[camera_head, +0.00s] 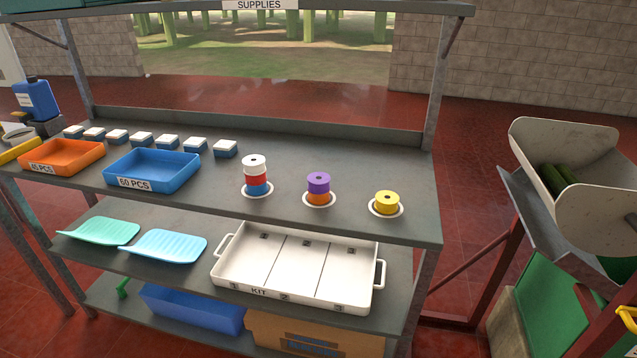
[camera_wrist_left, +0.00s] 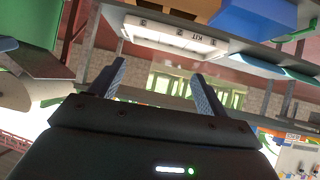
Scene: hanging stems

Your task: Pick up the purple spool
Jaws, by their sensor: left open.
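The purple spool (camera_head: 318,182) sits on top of an orange spool (camera_head: 317,198), both on a round white base on the upper shelf. To its left a stack has a white spool (camera_head: 254,161) on top, a red spool (camera_head: 256,177) in the middle and a blue spool (camera_head: 257,188) at the bottom. To its right a yellow spool (camera_head: 387,201) stands alone on its base. My left gripper (camera_wrist_left: 157,85) is open and empty in the left wrist view, well apart from the spools. The spools do not show in that view. My right gripper is not in view.
An orange tray (camera_head: 62,168) and a blue tray (camera_head: 192,180) stand left on the upper shelf (camera_head: 220,203), with several small boxes behind. A white kit tray (camera_head: 230,265) lies on the shelf below. Upright posts bound the rack. A scoop-like hopper (camera_head: 540,145) stands at right.

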